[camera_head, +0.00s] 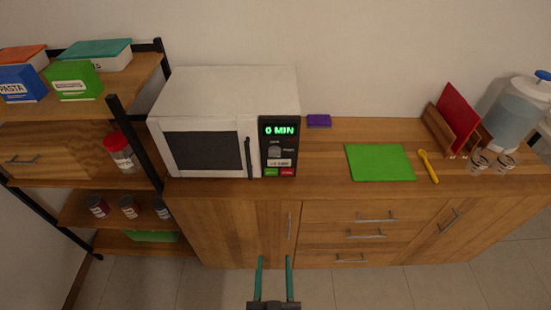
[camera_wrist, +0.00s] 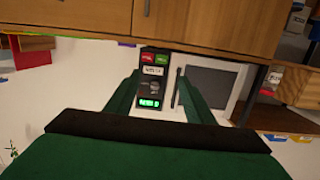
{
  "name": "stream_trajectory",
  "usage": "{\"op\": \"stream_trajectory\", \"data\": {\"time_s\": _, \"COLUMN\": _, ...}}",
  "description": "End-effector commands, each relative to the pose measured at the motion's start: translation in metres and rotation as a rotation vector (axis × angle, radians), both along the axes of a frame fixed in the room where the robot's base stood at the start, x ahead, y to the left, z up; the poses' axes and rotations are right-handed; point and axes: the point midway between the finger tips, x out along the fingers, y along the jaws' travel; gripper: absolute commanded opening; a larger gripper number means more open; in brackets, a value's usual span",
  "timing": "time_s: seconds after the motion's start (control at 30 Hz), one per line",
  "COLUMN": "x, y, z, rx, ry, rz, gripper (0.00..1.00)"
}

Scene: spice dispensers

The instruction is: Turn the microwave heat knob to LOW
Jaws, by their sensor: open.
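The white microwave (camera_head: 229,91) stands on the left part of the wooden counter, door shut. Its black control panel (camera_head: 279,146) shows a green "0 MIN" display, with a grey heat knob (camera_head: 274,152) below it. The knob's setting is too small to read. In the wrist view the panel appears upside down, with the knob (camera_wrist: 152,86) and display between my fingers. My gripper (camera_head: 273,262) is open and empty, in front of the cabinet and below the panel, apart from the microwave. Its green fingers also show in the wrist view (camera_wrist: 160,92).
A shelf unit (camera_head: 135,68) with boxes and jars stands left of the microwave. A purple block (camera_head: 319,121), green board (camera_head: 380,162) and yellow spoon (camera_head: 428,166) lie to its right. A water dispenser (camera_head: 517,108) stands far right. The floor before the cabinet is clear.

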Motion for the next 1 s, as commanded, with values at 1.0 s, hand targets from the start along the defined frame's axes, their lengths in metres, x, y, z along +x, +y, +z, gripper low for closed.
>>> {"op": "stream_trajectory", "data": {"time_s": 1.0, "x": 0.214, "y": -0.003, "z": 0.108, "rx": -0.007, "ry": -0.119, "rz": 0.003, "gripper": 0.49}}
